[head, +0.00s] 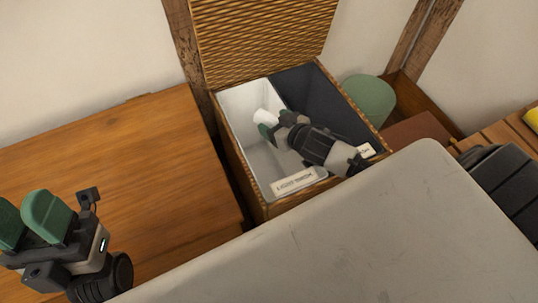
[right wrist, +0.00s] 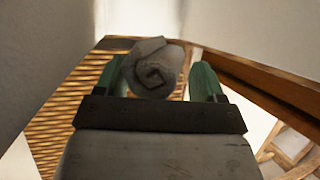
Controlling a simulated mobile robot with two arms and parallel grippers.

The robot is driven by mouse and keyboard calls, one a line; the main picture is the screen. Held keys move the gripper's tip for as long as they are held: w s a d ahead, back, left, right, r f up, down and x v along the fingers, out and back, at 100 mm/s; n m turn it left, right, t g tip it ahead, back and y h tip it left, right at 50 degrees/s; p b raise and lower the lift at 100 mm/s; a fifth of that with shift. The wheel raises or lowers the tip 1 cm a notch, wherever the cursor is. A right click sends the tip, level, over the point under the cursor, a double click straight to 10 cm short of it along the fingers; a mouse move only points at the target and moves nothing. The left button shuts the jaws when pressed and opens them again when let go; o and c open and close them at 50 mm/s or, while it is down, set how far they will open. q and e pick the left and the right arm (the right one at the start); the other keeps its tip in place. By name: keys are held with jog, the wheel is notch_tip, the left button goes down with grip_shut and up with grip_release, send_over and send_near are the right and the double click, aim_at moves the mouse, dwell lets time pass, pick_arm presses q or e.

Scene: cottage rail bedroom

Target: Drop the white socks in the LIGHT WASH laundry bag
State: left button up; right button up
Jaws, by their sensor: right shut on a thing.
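A rolled pair of white socks (head: 265,116) is between the fingers of my right gripper (head: 278,128), which is shut on it. The roll's spiral end (right wrist: 152,68) shows in the right wrist view, between the green fingers. In the head view, my right gripper and the socks are over the white-lined LIGHT WASH bag (head: 252,160), on the left side of an open wicker hamper (head: 228,152). Its label (head: 298,181) is on the front edge. My left gripper (head: 33,222) is open and empty at the lower left, over the wooden surface.
A dark-lined bag (head: 325,95) fills the hamper's right side. The raised wicker lid (head: 262,35) stands behind it. A green rounded object (head: 370,98) is to the right of the hamper. A wooden top (head: 120,160) lies left of it, largely clear.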

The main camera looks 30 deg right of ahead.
jog(key=shift+f, duration=0.15)
jog(key=o, duration=1.1)
jog(key=shift+c, duration=0.2)
